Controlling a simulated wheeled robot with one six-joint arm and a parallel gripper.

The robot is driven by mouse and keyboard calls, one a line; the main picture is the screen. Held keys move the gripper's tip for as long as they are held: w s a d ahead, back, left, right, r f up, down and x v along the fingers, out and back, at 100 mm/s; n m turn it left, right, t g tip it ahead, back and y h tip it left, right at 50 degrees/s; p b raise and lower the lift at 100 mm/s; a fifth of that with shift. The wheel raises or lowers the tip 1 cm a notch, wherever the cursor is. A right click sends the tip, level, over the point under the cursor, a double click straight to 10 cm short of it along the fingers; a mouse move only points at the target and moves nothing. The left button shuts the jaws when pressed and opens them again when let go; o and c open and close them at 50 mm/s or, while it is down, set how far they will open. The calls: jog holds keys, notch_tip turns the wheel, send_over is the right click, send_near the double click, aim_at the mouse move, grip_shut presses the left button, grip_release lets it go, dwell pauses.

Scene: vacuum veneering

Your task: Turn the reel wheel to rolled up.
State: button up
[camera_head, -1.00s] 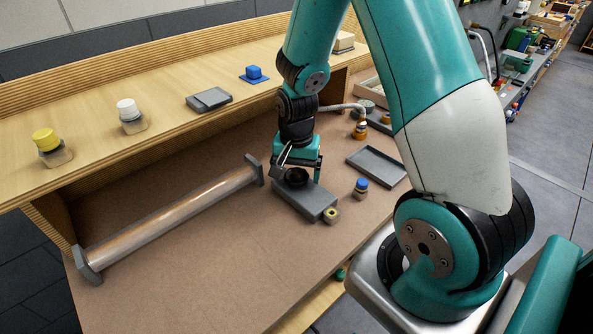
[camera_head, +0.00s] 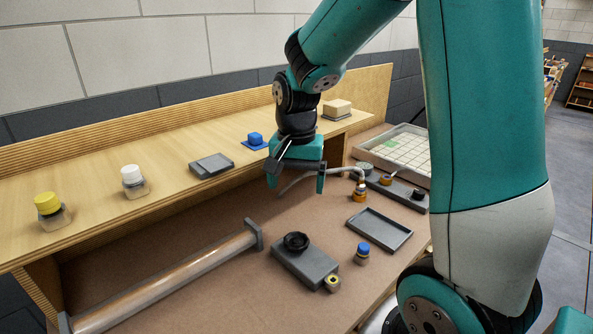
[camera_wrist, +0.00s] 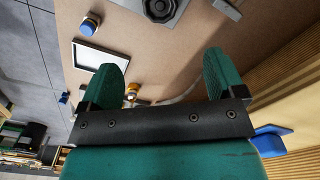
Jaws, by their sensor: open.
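A black round knob (camera_head: 296,241) sits on a grey block (camera_head: 312,265) on the brown bench top; I cannot tell for sure that it is the reel wheel. A long roller (camera_head: 165,283) lies to its left, with a grey end plate (camera_head: 253,235) at its far end; its near end is partly cut off. My gripper (camera_head: 296,184) is open and empty, raised above and behind the knob, apart from it. In the wrist view the open fingers (camera_wrist: 162,64) have nothing between them, and the knob (camera_wrist: 160,8) shows at the top edge.
A small yellow-topped piece (camera_head: 332,283) is by the block. A blue-capped jar (camera_head: 363,253) and an empty grey tray (camera_head: 380,229) stand to the right. The shelf (camera_head: 95,222) holds several small items.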

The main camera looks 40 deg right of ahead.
notch_tip(320, 180, up, 2)
jog(key=shift+r, duration=0.15)
dwell(0.5)
jog(key=s+a+r+n+y, duration=0.1)
jog(key=s+a+n+y, duration=0.1)
jog(key=s+a+n, duration=0.6)
jog(key=s+a+r+n+y, duration=0.2)
jog(key=s+a+n, duration=0.7)
jog(key=a, duration=0.3)
jog(key=shift+a+r, duration=0.3)
jog(key=shift+a, duration=0.05)
